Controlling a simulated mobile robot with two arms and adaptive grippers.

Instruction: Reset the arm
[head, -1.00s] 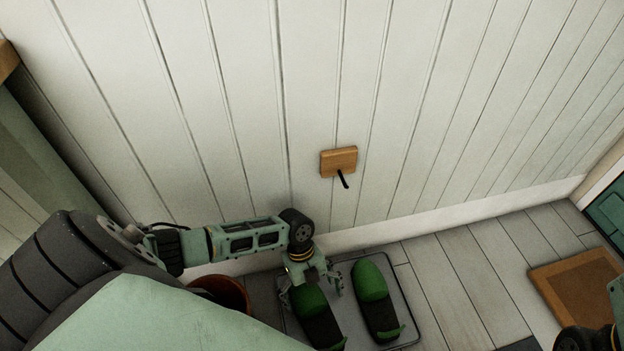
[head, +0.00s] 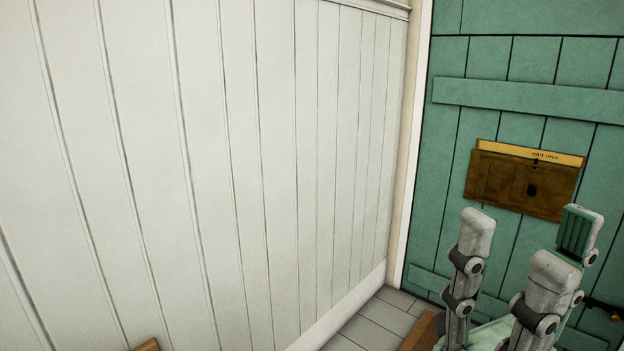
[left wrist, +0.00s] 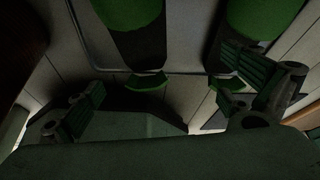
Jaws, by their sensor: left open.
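My right gripper (head: 522,245) stands at the lower right of the head view, its pale grey fingers pointing up and spread apart with nothing between them. My left gripper (left wrist: 172,100) shows only in the left wrist view, its green-padded fingers wide apart and empty. A pair of green and black shoes lies beyond these fingers, the left shoe (left wrist: 135,40) and the right shoe (left wrist: 258,25), on a tray (left wrist: 185,72). The left wrist view is dark, so the distance from fingers to shoes is hard to tell.
A white panelled wall (head: 230,170) fills the left of the head view. A green plank door (head: 530,60) with a brown holder (head: 520,186) and a yellow card (head: 530,152) is behind my right gripper. Grey floor (head: 370,325) shows below.

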